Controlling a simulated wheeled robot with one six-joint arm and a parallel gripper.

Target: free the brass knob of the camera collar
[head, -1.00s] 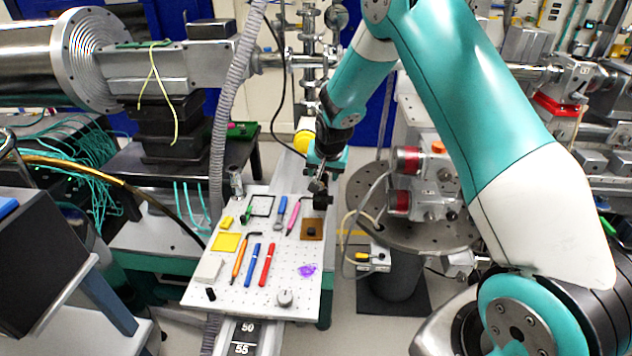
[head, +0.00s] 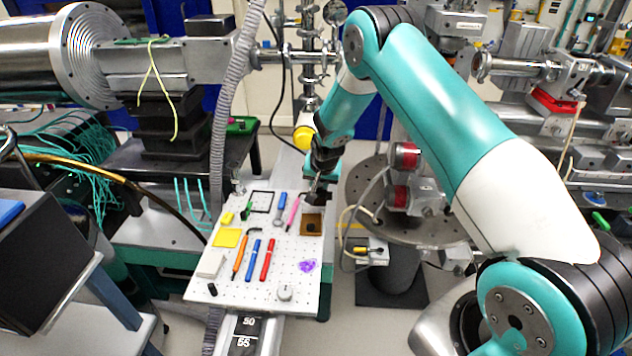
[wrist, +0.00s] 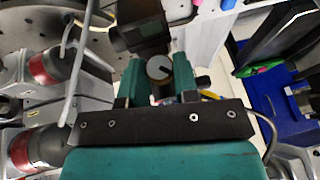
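The brass knob (wrist: 159,67) shows in the wrist view as a small round, pale disc with a dark line across it. It lies between the two teal fingers of my gripper (wrist: 160,78), one on each side. Whether the fingers press on it or only stand around it I cannot tell. The black camera body (wrist: 140,28) is just beyond the knob. The collar itself I cannot make out. In the head view my gripper (head: 318,190) is at the far right of the white perforated board, and the knob is hidden there.
A round perforated metal table (head: 430,228) with red-banded cylinders (head: 405,156) stands close to the right. A grey ribbed hose (head: 222,150) hangs to the left.

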